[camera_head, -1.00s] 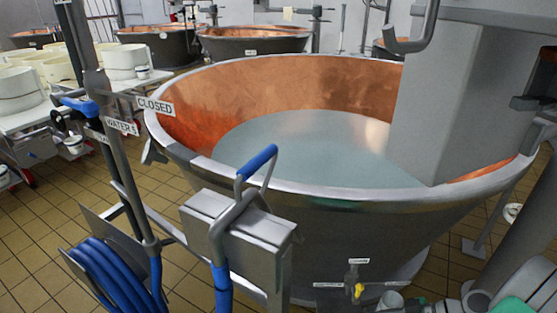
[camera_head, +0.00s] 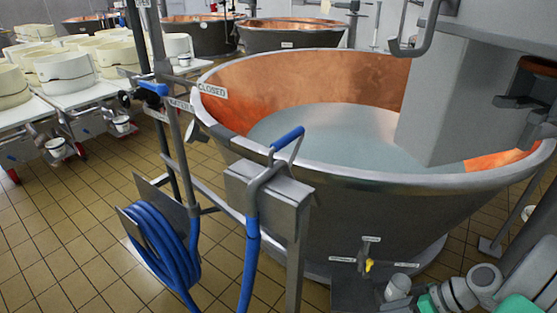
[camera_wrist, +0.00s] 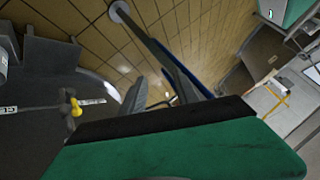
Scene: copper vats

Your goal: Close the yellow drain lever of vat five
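The big copper-lined vat (camera_head: 330,88) holds pale liquid and fills the right half of the head view. Its yellow drain lever (camera_head: 369,266) is small, low on the vat's front, with little white labels above and to both sides. The label text and the lever's exact position are too small to read. In the wrist view the yellow lever (camera_wrist: 76,107) shows at the left, on a dark fitting beside a label strip. A green and black part of my gripper (camera_wrist: 180,140) crosses the bottom of the wrist view, apart from the lever; its fingertips cannot be made out.
A steel stand with a blue-handled pipe (camera_head: 287,138) and a coiled blue hose (camera_head: 160,245) stands left of the vat. A "CLOSED" sign (camera_head: 212,91) is at the rim. Carts with cream moulds (camera_head: 70,70) stand at the far left. Tiled floor (camera_head: 60,240) is open at the lower left.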

